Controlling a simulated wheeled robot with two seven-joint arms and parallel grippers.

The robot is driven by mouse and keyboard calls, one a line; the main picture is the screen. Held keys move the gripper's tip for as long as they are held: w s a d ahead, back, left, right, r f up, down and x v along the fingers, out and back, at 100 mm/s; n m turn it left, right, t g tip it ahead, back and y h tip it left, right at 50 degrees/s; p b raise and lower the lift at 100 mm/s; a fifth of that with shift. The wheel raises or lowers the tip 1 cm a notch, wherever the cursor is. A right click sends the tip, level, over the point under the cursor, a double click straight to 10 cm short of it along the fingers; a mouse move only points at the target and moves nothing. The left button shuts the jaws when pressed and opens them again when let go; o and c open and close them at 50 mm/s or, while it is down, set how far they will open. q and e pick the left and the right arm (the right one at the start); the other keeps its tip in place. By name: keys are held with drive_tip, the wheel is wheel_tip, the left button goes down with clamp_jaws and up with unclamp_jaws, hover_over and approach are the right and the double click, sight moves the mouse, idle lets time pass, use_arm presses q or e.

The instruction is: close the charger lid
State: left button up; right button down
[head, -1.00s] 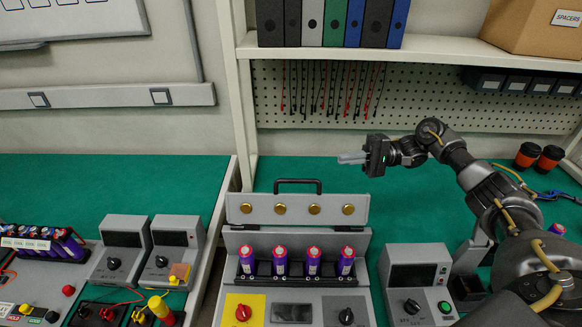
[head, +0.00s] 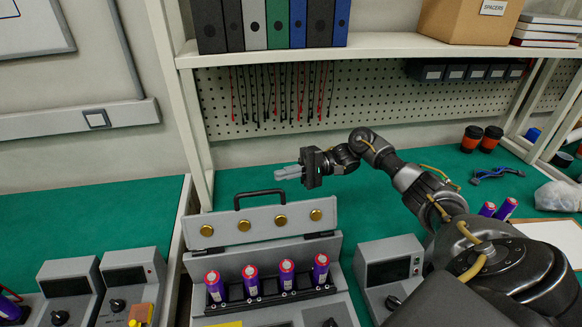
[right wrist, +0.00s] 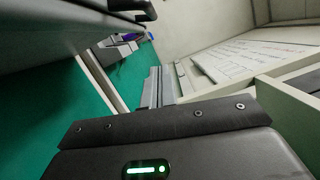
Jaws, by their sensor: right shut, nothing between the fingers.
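The charger lid (head: 262,223) is a grey panel with a row of brass discs on its inner face and a black handle (head: 260,196) along its top edge. It stands raised behind the charger (head: 331,311). Several purple cells (head: 287,278) with red tops stand in the charger's row of slots. My right gripper (head: 287,173) is above and just right of the handle, pointing left, shut and empty, apart from the lid. In the right wrist view its fingers (right wrist: 158,88) lie close together. My left gripper is not in view.
Other grey instruments stand right (head: 388,275) and left (head: 68,292) of the charger. A shelf (head: 390,47) with binders and a box (head: 472,20) hangs above the gripper. Green bench is clear behind the lid.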

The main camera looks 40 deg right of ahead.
sight(262, 214)
drive_tip(key=s+a+r+p, duration=0.1)
drive_tip(key=s+a+p, duration=0.1)
drive_tip(key=a+p, duration=0.3)
drive_tip(key=shift+s+a, duration=0.15)
drive_tip(key=shift+a, duration=1)
drive_tip(key=shift+r, duration=0.1)
